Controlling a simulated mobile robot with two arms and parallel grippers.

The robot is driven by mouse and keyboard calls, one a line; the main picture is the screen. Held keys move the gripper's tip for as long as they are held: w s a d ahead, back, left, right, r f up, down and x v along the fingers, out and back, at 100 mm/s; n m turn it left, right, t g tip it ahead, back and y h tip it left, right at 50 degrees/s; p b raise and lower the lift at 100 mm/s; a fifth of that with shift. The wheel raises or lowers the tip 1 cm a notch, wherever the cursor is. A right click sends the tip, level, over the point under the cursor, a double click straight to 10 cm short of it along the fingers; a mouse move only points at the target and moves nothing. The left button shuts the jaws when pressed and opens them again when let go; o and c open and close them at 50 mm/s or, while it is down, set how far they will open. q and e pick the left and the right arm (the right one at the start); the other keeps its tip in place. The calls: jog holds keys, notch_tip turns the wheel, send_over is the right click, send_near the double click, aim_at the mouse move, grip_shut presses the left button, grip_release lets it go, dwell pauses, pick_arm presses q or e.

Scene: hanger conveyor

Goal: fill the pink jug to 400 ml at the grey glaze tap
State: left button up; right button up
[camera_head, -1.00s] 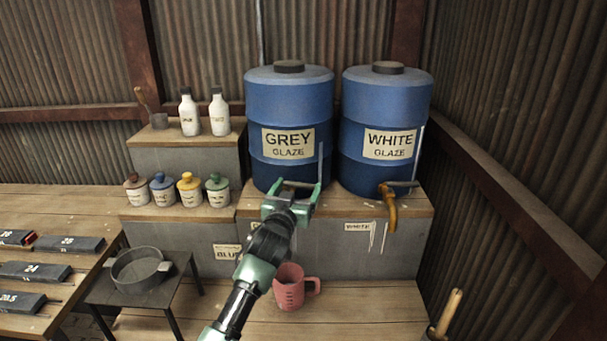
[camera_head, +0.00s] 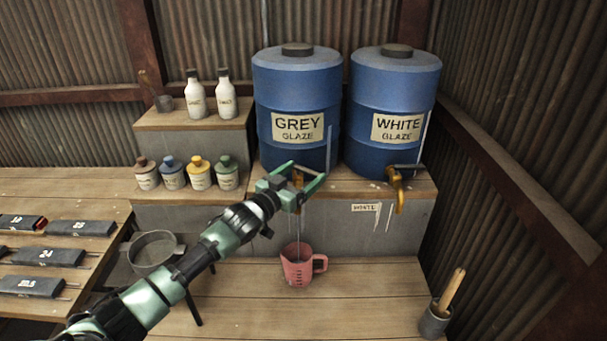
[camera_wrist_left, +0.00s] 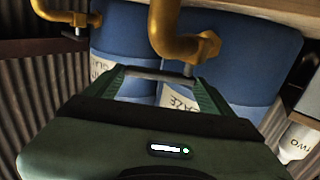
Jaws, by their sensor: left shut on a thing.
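The pink jug (camera_head: 296,272) stands upright on the low wooden step, below the grey glaze tap, with its handle to the right. A thin grey stream (camera_head: 299,232) runs down from the tap into the jug. The level inside and the marks are too small to read. My left gripper (camera_head: 307,173) is at the tap of the blue grey-glaze barrel (camera_head: 290,92) and partly hides the brass tap (camera_head: 298,178). In the left wrist view the fingers are shut on the tap's grey lever (camera_wrist_left: 158,76), beside the brass tap body (camera_wrist_left: 180,42). My right gripper is out of view.
The white-glaze barrel (camera_head: 394,95) stands to the right with its own brass tap (camera_head: 399,190). A pot with wooden handles (camera_head: 436,318) stands at the lower right. A sieve (camera_head: 153,250) sits on a stool at the left. The step around the jug is clear.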

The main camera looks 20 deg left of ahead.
pick_arm(q)
jog(key=shift+f, duration=0.1)
jog(key=o, duration=1.9)
jog(key=shift+o, duration=0.3)
jog(key=shift+s+a+f, duration=0.1)
jog(key=shift+s+a, duration=0.05)
jog(key=shift+s, duration=0.4)
jog(key=b+v, duration=0.2)
jog(key=v, duration=0.4)
jog(key=shift+s, duration=0.35)
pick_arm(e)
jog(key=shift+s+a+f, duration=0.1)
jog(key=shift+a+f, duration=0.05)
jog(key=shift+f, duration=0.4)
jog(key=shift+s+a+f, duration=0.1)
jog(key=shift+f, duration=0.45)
pick_arm(q)
jog(key=shift+a, duration=0.1)
